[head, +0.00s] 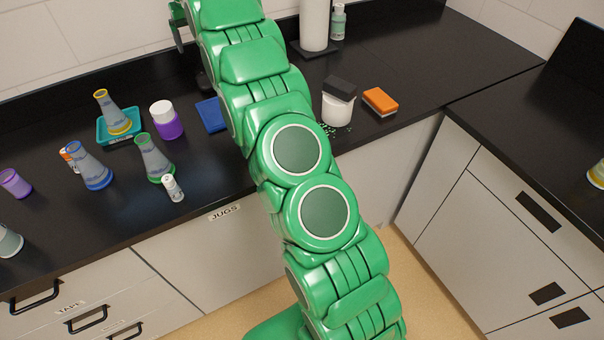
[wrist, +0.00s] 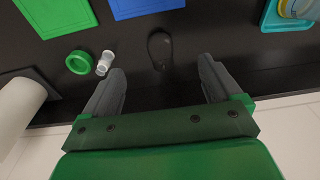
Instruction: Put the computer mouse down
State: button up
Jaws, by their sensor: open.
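The computer mouse (wrist: 160,48) is a dark oval in the wrist view, hard to tell from the black counter (wrist: 210,35). It appears to lie on the counter, just beyond my gripper's fingertips and roughly midway between them. My gripper (wrist: 161,68) is open, its two grey fingers wide apart with nothing held between them. In the head view only a small part of my gripper's end shows at the top, behind my green arm. The arm hides much of the counter there, and I cannot make out the mouse clearly.
In the wrist view, a green ring (wrist: 79,62) and a white fitting (wrist: 104,63) lie left of the mouse. A blue mat (wrist: 145,8) is above it, a teal tray (wrist: 270,20) at right, a white roll (wrist: 18,105) at left. Several flasks stand left in the head view.

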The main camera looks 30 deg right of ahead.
jog(key=s+a+r+g, duration=0.1)
jog(key=s+r, duration=0.3)
jog(key=s, duration=1)
jog(key=s+r+g, duration=0.1)
jog(key=s+r, duration=0.2)
jog(key=s, duration=1.1)
jog(key=s+f, duration=0.4)
jog(key=s, duration=1.3)
jog(key=s+f+g, duration=0.1)
jog(key=s+f, duration=0.3)
jog(key=s, duration=1.3)
jog(key=shift+s+d+f, duration=0.15)
jog(key=shift+s+d, duration=0.15)
jog(key=shift+s, duration=0.1)
